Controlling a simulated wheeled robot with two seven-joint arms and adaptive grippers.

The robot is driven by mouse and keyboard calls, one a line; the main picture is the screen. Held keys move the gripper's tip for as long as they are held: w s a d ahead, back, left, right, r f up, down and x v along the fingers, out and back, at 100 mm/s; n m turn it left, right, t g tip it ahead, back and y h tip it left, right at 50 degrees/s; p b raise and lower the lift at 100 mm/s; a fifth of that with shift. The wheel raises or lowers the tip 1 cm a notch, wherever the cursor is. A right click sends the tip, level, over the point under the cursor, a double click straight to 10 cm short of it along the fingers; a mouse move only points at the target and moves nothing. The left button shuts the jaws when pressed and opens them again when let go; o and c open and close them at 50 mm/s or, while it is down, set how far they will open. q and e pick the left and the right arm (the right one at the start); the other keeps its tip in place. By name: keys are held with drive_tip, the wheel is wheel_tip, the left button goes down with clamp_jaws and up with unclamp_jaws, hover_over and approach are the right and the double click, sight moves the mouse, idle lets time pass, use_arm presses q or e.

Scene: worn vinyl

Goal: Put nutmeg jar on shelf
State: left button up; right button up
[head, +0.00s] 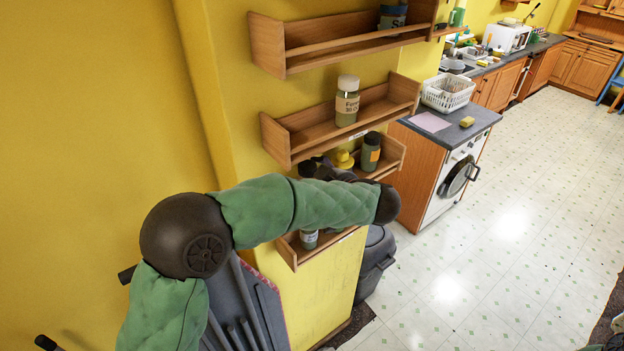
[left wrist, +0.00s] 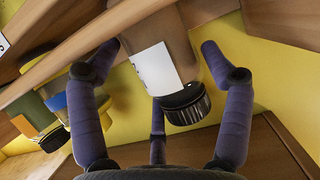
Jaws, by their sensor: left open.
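In the left wrist view a jar with a ribbed black lid and a white label (left wrist: 158,72) lies between my spread fingers. Its label text is too small to read, so I cannot tell whether it is the nutmeg jar. My left gripper (left wrist: 158,62) is open, with a finger on either side of the jar. In the head view my left gripper (head: 326,168) is at the third shelf (head: 388,160), mostly hidden behind my green-sleeved arm. That jar cannot be made out clearly there. My right gripper is not in view.
A white-lidded jar (head: 347,100) stands on the shelf above (head: 290,138). A dark-lidded jar with an orange label (head: 371,152) and a yellow item (head: 343,159) are close beside my gripper. Another jar (head: 309,239) stands on the lowest shelf. The top shelf (head: 300,45) has free room.

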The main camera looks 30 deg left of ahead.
use_arm(q)
drive_tip(key=v, duration=1.1)
drive_tip(key=shift+d+b, duration=0.2)
drive_tip(key=shift+b, duration=0.1)
drive_tip(key=shift+r, duration=0.1)
